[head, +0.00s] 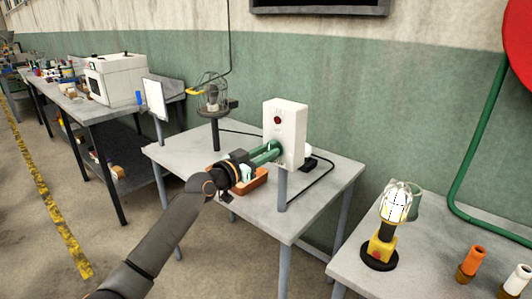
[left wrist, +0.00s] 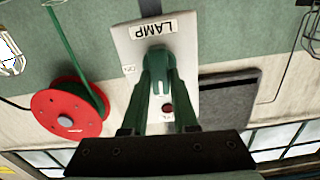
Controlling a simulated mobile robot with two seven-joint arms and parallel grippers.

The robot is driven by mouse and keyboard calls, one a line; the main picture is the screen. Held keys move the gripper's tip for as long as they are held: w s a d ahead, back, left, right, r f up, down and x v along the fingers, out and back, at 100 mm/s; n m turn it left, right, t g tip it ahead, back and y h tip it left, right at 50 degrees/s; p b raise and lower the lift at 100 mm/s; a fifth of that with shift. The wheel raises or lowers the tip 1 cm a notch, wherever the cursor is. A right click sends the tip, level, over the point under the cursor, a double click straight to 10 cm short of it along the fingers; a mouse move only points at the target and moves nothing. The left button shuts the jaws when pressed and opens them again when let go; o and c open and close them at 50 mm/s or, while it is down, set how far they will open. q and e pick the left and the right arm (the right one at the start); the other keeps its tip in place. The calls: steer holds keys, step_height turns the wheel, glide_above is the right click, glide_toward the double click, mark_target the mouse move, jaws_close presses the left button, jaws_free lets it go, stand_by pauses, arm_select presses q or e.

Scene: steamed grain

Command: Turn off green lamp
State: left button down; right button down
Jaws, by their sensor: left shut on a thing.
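A white switch box (head: 285,130) with a dark red round spot stands on a grey post on the middle table. In the left wrist view the box (left wrist: 183,50) appears upside down, with a "LAMP" label. My left gripper (head: 272,151) reaches its front face, green fingers closed together on a small switch part that they mostly hide. The fingertips also show in the left wrist view (left wrist: 158,62). A caged lamp (head: 211,95) on that table looks unlit. A caged work lamp (head: 396,205) with a yellow base glows on the right table. Which is the green lamp, I cannot tell.
An orange tray (head: 258,180) lies below my gripper. A black cable (head: 318,185) loops on the table behind the post. Orange and white handled items (head: 472,262) stand on the right table. A red reel (left wrist: 68,113) shows beside the box in the wrist view.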

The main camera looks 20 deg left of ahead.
stand_by(0.3)
arm_select(q)
steer(key=shift+n, duration=0.5)
steer(key=c, duration=0.7)
jaws_free()
steer(key=shift+v, duration=6.3)
